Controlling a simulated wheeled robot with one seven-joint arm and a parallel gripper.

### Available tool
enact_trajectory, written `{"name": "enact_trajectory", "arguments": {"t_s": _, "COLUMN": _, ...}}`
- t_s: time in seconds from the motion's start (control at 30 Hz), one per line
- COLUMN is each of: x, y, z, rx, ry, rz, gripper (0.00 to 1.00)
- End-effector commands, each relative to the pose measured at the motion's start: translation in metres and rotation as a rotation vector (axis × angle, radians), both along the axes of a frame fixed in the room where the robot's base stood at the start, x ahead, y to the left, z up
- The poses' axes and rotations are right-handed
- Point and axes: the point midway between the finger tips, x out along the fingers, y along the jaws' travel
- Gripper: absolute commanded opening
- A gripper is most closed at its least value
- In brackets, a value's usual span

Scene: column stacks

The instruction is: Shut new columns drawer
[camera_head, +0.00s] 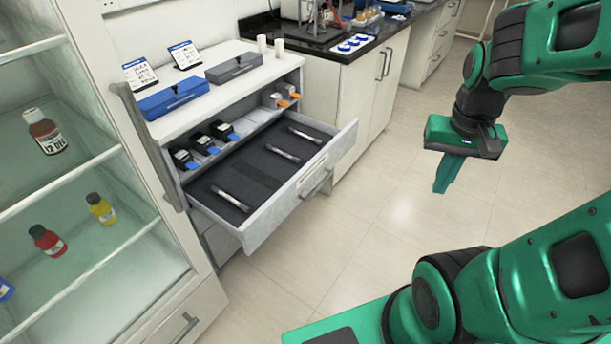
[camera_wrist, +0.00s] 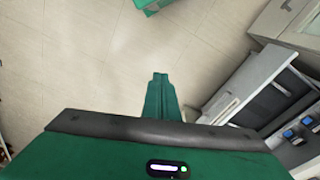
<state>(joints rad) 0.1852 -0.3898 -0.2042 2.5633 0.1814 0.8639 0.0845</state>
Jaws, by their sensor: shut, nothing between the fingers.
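The drawer (camera_head: 280,205) stands pulled out from the white cabinet in the head view. It has a dark lining, a grey front with a bar handle (camera_head: 316,183), and several silver columns (camera_head: 232,199) lying in it. The open drawer also shows in the wrist view (camera_wrist: 241,88), at the right. My gripper (camera_head: 442,188) is shut and empty, pointing down above the floor to the right of the drawer, apart from it. In the wrist view my gripper's fingers (camera_wrist: 160,80) are together.
The cabinet top (camera_head: 213,97) holds a blue case (camera_head: 174,98), a grey case (camera_head: 233,68) and label cards. Dark devices stand on the shelf above the drawer. A glass-door cabinet (camera_head: 120,150) with bottles is at the left. The tiled floor (camera_head: 380,215) before the drawer is clear.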

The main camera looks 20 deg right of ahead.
Motion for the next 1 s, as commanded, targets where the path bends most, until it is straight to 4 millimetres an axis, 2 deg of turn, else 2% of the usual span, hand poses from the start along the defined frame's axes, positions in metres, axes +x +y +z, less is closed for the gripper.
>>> {"name": "enact_trajectory", "arguments": {"t_s": 0.1, "x": 0.047, "y": -0.001, "z": -0.024, "rx": -0.053, "ry": -0.059, "rz": -0.027, "gripper": 0.0}}
{"name": "enact_trajectory", "arguments": {"t_s": 0.27, "x": 0.112, "y": 0.01, "z": -0.057, "rx": -0.094, "ry": -0.174, "rz": -0.067, "gripper": 0.0}}
{"name": "enact_trajectory", "arguments": {"t_s": 0.4, "x": 0.164, "y": 0.032, "z": -0.089, "rx": -0.091, "ry": -0.283, "rz": -0.093, "gripper": 0.0}}
{"name": "enact_trajectory", "arguments": {"t_s": 0.6, "x": 0.224, "y": 0.079, "z": -0.135, "rx": -0.03, "ry": -0.437, "rz": -0.133, "gripper": 0.0}}
{"name": "enact_trajectory", "arguments": {"t_s": 0.8, "x": 0.256, "y": 0.124, "z": -0.168, "rx": 0.061, "ry": -0.546, "rz": -0.17, "gripper": 0.0}}
{"name": "enact_trajectory", "arguments": {"t_s": 1.0, "x": 0.268, "y": 0.145, "z": -0.181, "rx": 0.112, "ry": -0.592, "rz": -0.191, "gripper": 0.0}}
